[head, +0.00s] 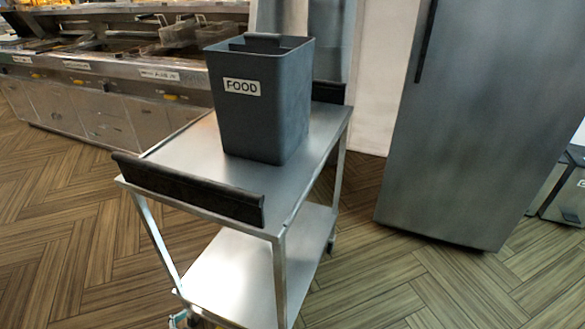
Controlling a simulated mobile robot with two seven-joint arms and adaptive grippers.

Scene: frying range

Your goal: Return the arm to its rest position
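Neither of my grippers nor my arms shows in the head view. A dark grey bin (262,115) with a white "FOOD" label stands upright on the top shelf of a steel cart (185,160). The inside of the bin is mostly hidden from this angle.
The cart has a dark bar (188,189) along its front edge and a bare lower shelf (245,275). Fryers (110,75) line the back left. A steel fridge (478,120) stands at the right, with bins (565,190) beyond it. Wooden floor (400,290) is clear between cart and fridge.

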